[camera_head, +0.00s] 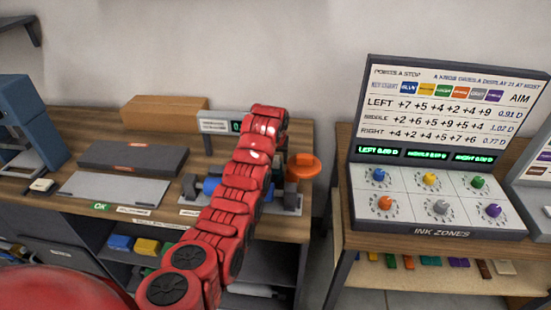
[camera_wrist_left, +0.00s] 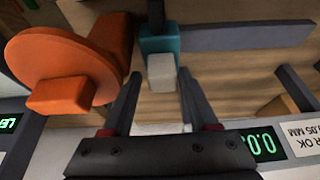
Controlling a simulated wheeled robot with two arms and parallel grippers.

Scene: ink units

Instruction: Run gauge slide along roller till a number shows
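The gauge slide shows in the left wrist view as a teal block (camera_wrist_left: 160,38) with a pale square tip (camera_wrist_left: 161,73). It sits by the end of a long grey bar (camera_wrist_left: 245,36). My left gripper (camera_wrist_left: 158,80) is open, with one finger on each side of the pale tip and small gaps visible. In the head view my red left arm reaches over the roller stand and hides the gripper and slide. A blue roller end (camera_head: 211,187) shows left of the arm. The gauge display (camera_wrist_left: 263,144) reads about 0.0, partly cut off. My right gripper is not in view.
An orange round knob (camera_head: 303,167) stands right of the arm; it also looms close on the left of the wrist view (camera_wrist_left: 62,62). An ink zones console (camera_head: 440,150) stands on the right table. A grey plate (camera_head: 115,188) and dark case (camera_head: 133,158) lie left.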

